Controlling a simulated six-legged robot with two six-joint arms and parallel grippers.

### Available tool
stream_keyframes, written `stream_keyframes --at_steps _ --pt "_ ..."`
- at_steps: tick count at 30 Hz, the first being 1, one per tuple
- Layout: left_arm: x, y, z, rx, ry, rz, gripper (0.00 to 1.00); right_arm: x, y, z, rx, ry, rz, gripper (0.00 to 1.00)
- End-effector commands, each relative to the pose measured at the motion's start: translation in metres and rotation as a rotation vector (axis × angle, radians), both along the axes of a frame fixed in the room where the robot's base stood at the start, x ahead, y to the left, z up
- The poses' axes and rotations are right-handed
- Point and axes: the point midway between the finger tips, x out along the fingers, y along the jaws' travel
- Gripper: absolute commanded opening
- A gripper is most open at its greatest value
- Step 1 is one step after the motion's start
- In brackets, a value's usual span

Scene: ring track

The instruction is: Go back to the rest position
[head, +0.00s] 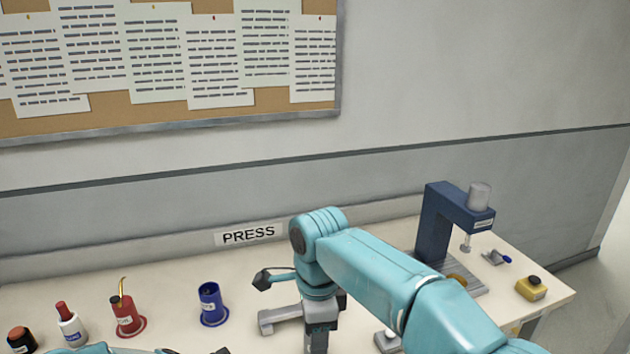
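My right arm comes in from the lower right as a thick teal link and ends over the middle of the bench. My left arm shows only as a teal sliver at the bottom left edge. Dark parts of my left gripper (192,351) just enter at the bottom edge, mostly cut off, so its opening cannot be judged. I see nothing held in either gripper.
A bench (170,287) runs along the wall.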

Motion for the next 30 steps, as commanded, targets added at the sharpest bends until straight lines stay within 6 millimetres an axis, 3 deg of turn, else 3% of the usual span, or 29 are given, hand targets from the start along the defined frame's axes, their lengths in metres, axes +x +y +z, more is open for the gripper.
stream_keyframes --at_steps 8,14,17,19,22,24,27,30 --pt "-0.036 -0.001 -0.051 0.178 -0.058 -0.101 0.93 0.008 -0.012 -0.082 0.069 0.018 0.231 0.46" --pt "-0.079 0.004 -0.094 0.343 -0.150 -0.243 0.93 -0.006 -0.029 -0.163 0.154 0.013 0.447 0.46" --pt "-0.112 0.010 -0.120 0.452 -0.243 -0.374 0.93 -0.031 -0.046 -0.222 0.219 -0.006 0.598 0.46" --pt "-0.139 0.015 -0.138 0.531 -0.349 -0.506 0.93 -0.061 -0.061 -0.267 0.270 -0.041 0.725 0.46" --pt "-0.172 0.021 -0.153 0.615 -0.537 -0.701 0.93 -0.115 -0.082 -0.316 0.315 -0.117 0.897 0.46" --pt "-0.189 0.021 -0.157 0.643 -0.668 -0.812 0.93 -0.152 -0.094 -0.337 0.319 -0.166 0.996 0.46" --pt "-0.204 0.017 -0.155 0.660 -0.828 -0.925 0.93 -0.194 -0.107 -0.350 0.302 -0.218 1.107 0.46" --pt "-0.212 0.013 -0.152 0.661 -0.934 -0.987 0.93 -0.219 -0.115 -0.353 0.279 -0.246 1.180 0.46"
